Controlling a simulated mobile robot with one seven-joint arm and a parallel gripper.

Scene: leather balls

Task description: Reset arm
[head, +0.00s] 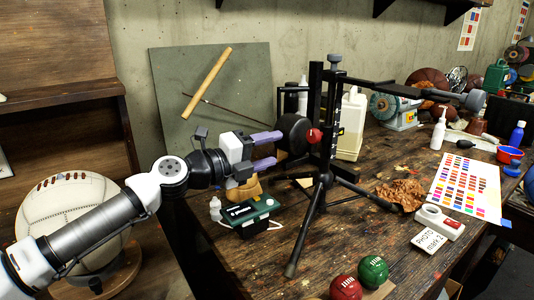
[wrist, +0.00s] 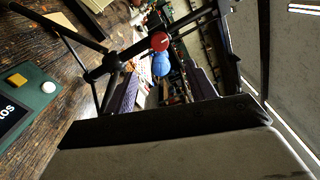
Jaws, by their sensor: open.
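My gripper (head: 266,150) is open and empty, held above the left part of the wooden workbench (head: 330,240). Its two purple-grey fingers point right, toward the black tripod stand (head: 325,150). In the wrist view the fingers (wrist: 160,92) are spread apart with nothing clearly between them. The stand's legs and red knob (wrist: 159,41) show beyond them there. My arm reaches in from the lower left of the head view. A green device (head: 245,213) lies on the bench below my gripper, and a tan object (head: 245,190) sits just under it, partly hidden.
A red ball (head: 345,288) and a green ball (head: 373,271) lie at the bench's front. A large white ball (head: 70,215) is at left, behind my arm. The bench between stand and chart is partly clear.

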